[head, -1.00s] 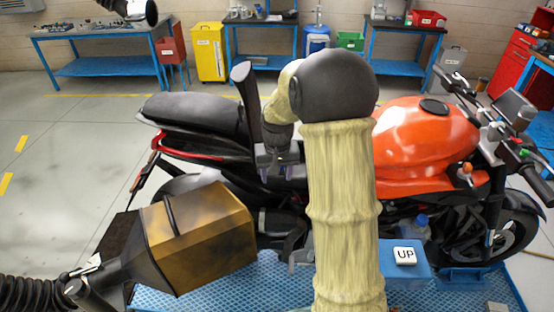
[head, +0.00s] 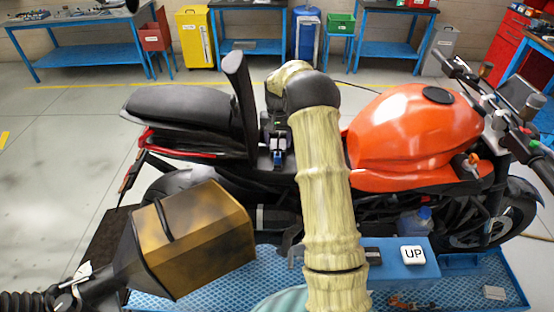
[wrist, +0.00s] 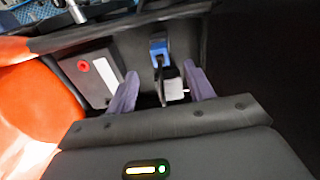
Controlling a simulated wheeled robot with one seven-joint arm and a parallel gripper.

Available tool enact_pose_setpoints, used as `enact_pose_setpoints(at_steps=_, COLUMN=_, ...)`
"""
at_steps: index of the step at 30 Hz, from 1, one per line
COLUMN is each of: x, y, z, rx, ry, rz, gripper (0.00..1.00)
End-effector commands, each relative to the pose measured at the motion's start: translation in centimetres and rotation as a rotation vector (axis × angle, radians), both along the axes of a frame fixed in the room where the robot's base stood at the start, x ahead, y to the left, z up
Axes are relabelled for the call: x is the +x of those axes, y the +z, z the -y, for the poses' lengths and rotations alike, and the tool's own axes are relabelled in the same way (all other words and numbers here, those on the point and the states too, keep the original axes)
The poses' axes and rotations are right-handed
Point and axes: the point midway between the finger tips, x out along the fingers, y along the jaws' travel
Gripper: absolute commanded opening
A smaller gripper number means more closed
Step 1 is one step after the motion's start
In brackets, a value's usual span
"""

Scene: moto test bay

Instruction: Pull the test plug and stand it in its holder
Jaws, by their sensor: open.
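My gripper (head: 276,152) is over the motorcycle's open seat bay, left of the orange tank. In the wrist view my gripper (wrist: 160,70) is open, with its two purple-grey fingers apart. A blue connector (wrist: 158,47) with a dark body below it shows between and beyond the fingertips. A small white connector piece (wrist: 174,90) sits close to the right finger. Which of these is the test plug I cannot tell for sure. The fingers do not visibly grip anything. I cannot make out the plug's holder in these views.
A dark box with a white label (wrist: 104,74) and red cap lies left of the fingers. The orange tank (head: 415,130) and raised black seat part (head: 238,95) flank my gripper. A blue box marked UP (head: 385,272) is front right.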

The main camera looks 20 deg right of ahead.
Motion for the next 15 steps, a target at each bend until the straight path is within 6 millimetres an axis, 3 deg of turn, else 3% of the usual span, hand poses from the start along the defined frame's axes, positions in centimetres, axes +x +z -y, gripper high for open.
enact_pose_setpoints(at_steps=15, x=-0.1, y=-5.3, z=0.0, rx=0.0, ry=0.0, rz=-0.001, gripper=0.53)
